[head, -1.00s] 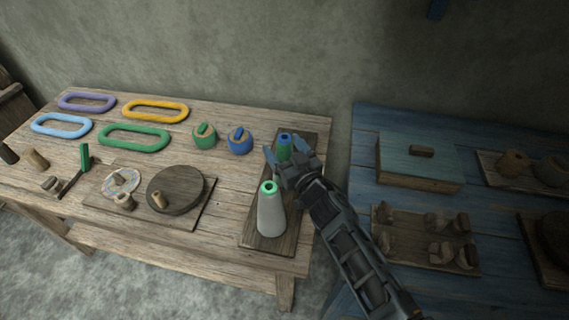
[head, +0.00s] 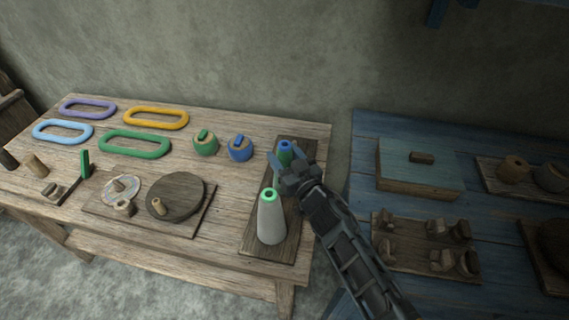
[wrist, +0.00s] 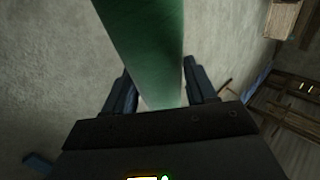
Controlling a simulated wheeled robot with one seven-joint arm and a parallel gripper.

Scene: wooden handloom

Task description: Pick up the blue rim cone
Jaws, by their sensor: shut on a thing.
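The blue rim cone (head: 285,147) is green with a blue ring at its top. It stands near the back of a dark board (head: 257,236) at the right end of the wooden table, its lower part hidden behind my gripper. My gripper (head: 291,162) reaches in from the front right and is shut on this cone. In the wrist view the cone's green body (wrist: 150,45) passes between the two fingers (wrist: 153,88). I cannot tell whether its base touches the board.
A grey cone with a green rim (head: 270,218) stands close in front of my gripper on the same board. Green (head: 205,144) and blue (head: 240,149) lidded pots stand to the left. A blue table (head: 366,135) with a box (head: 420,168) is to the right.

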